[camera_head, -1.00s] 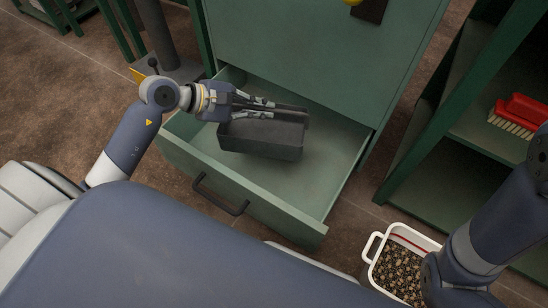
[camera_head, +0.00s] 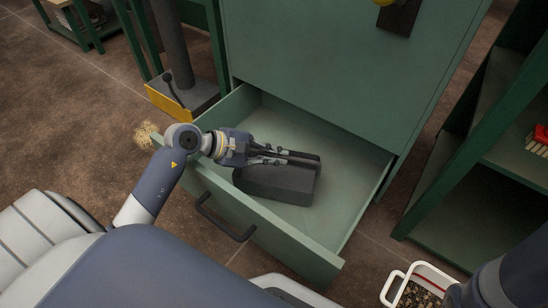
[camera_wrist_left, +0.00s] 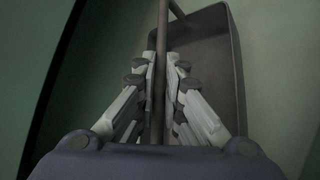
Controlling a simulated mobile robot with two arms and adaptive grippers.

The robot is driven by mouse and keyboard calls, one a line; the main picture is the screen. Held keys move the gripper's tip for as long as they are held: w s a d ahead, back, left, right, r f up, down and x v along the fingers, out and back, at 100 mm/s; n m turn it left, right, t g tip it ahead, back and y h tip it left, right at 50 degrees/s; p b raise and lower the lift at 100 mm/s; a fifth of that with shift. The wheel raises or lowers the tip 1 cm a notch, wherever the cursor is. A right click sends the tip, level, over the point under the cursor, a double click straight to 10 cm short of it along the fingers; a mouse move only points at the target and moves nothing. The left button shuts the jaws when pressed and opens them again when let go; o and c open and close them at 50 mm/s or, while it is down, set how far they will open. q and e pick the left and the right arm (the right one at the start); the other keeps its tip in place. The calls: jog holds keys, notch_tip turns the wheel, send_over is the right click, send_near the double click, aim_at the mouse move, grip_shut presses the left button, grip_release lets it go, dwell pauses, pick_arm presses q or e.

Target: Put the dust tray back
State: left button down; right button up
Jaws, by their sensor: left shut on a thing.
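The dust tray (camera_head: 278,184) is a dark grey, box-like pan inside the open green drawer (camera_head: 352,215). My left gripper (camera_head: 285,157) reaches over the drawer's left side and is shut on the tray's upper edge. The tray seems to rest on or just above the drawer floor; I cannot tell which. My right gripper is out of view; only part of that arm shows at the lower right.
A white bin (camera_head: 393,283) of brown bits stands on the floor at the lower right. Green shelving (camera_head: 455,215) with a red brush (camera_head: 540,138) is on the right. The drawer handle (camera_head: 224,219) faces me. Pale debris (camera_head: 146,134) lies on the floor left of the drawer.

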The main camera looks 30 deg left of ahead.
pick_arm(q)
jog(key=shift+r, duration=0.15)
jog(key=c, duration=1.7)
grip_release()
jog(key=shift+f, duration=0.2)
jog(key=shift+r, duration=0.1)
